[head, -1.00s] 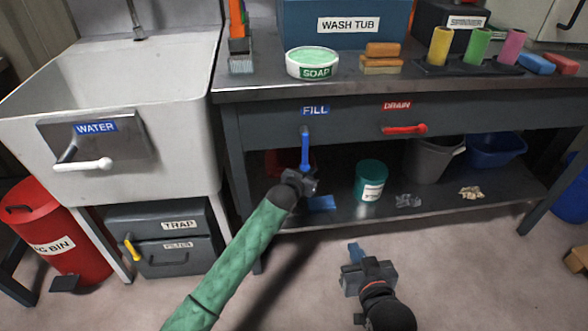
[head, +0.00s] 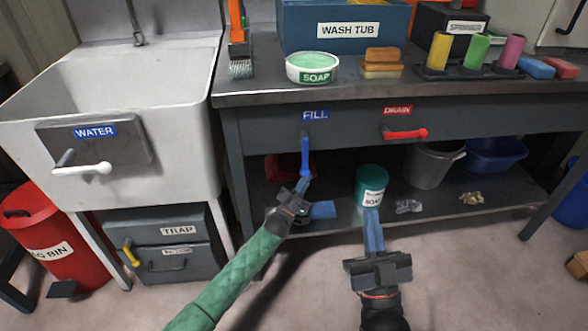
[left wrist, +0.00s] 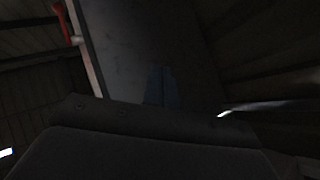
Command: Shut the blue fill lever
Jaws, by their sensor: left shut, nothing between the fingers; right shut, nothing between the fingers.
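The blue fill lever (head: 305,155) hangs straight down from its pivot on the bench front, under the blue FILL label (head: 314,115). My left gripper (head: 302,186) is shut and empty, its fingertips at the lever's lower end. I cannot tell whether they touch. In the dark left wrist view, its fingers (left wrist: 160,86) show dimly in front of a grey panel, and the fill lever cannot be made out. My right gripper (head: 372,228) is shut and empty, low in front of the bench, its blue fingers pointing at the lower shelf.
The red drain lever (head: 405,134) sticks out sideways to the right. A teal soap tub (head: 371,180), grey bucket (head: 432,165) and blue basin (head: 495,153) stand on the lower shelf (head: 450,207). The sink's water lever (head: 85,169) is at left. Open floor lies in front.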

